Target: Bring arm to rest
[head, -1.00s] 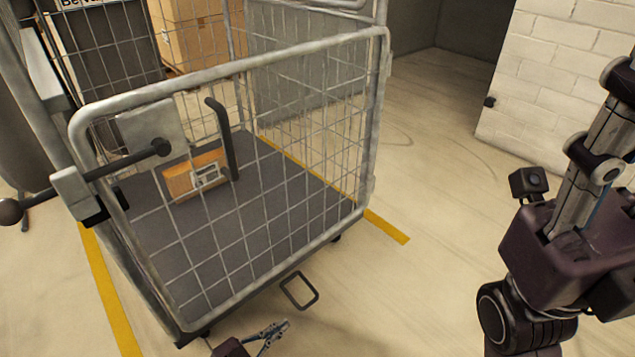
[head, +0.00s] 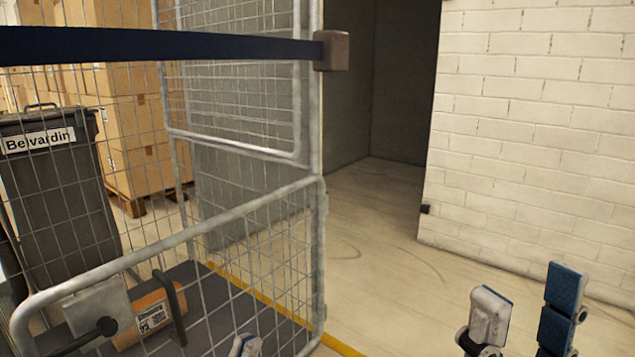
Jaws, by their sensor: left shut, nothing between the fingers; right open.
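My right gripper (head: 526,315) is at the lower right, with its two blue-padded fingers pointing up and spread apart, empty. It stands over bare floor, to the right of the roll cage (head: 322,230) and apart from it. My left gripper (head: 245,345) shows only as a small fingertip part at the bottom edge, in front of the cage's mesh. It is shut and holds nothing that I can see. The rest of both arms is out of view.
A brown labelled box (head: 150,318) lies on the cage's dark floor, partly hidden by the front frame. A dark blue strap (head: 160,46) crosses above the cage. A dark bin (head: 55,190) and stacked cartons (head: 130,95) stand behind. A white brick wall (head: 535,140) is at right.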

